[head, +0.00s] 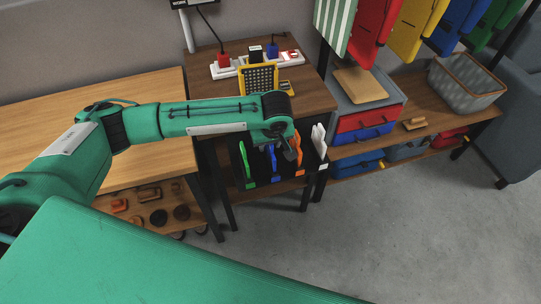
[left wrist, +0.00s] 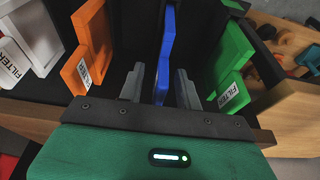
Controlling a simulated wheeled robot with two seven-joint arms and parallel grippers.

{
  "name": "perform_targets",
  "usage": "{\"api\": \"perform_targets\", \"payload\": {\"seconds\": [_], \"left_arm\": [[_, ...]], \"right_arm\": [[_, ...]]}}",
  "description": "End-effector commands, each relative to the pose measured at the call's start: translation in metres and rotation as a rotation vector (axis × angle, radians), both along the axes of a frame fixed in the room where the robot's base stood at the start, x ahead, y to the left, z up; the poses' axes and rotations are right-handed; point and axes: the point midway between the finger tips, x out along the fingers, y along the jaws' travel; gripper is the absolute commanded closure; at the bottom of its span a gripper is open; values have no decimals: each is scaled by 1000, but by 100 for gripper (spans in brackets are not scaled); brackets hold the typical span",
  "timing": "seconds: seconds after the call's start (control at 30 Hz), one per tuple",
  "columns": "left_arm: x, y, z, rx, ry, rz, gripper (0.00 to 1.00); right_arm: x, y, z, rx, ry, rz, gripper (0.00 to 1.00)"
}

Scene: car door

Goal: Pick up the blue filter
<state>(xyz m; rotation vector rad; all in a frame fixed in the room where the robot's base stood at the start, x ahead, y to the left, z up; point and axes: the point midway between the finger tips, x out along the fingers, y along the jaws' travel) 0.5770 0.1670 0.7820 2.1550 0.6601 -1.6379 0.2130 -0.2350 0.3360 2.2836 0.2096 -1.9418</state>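The blue filter (left wrist: 167,45) stands upright in a black holder between the fingers of my left gripper (left wrist: 160,76) in the left wrist view. The fingers are apart, one on each side of it, with gaps visible, so the gripper looks open. An orange filter (left wrist: 88,45) stands to the left and a green filter (left wrist: 232,58) to the right, each with a FILTER label. In the head view the blue filter (head: 272,158) shows just below my left gripper (head: 290,151). My right gripper is not in view.
A white filter (left wrist: 32,38) stands beside the orange one. A brown table (head: 306,88) behind the holder bears a yellow grid piece (head: 258,78) and a power strip (head: 226,71). A wooden bench (head: 50,97) is at left. Grey floor (head: 400,230) is clear at right.

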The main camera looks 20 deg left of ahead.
Motion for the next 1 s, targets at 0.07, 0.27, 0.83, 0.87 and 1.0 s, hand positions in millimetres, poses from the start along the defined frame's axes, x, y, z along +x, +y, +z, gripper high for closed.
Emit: {"api": "perform_targets", "payload": {"seconds": [0.07,0.27,0.83,0.87,1.0], "left_arm": [[0,0,0,0,0,0,65],[0,0,0,0,0,0,100],[0,-1,14,-2,-1,-1,100],[0,-1,17,-2,-1,-1,100],[0,-1,40,-3,-2,-1,100]], "right_arm": [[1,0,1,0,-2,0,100],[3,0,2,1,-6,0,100],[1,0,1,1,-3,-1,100],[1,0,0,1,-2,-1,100],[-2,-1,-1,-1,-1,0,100]]}}
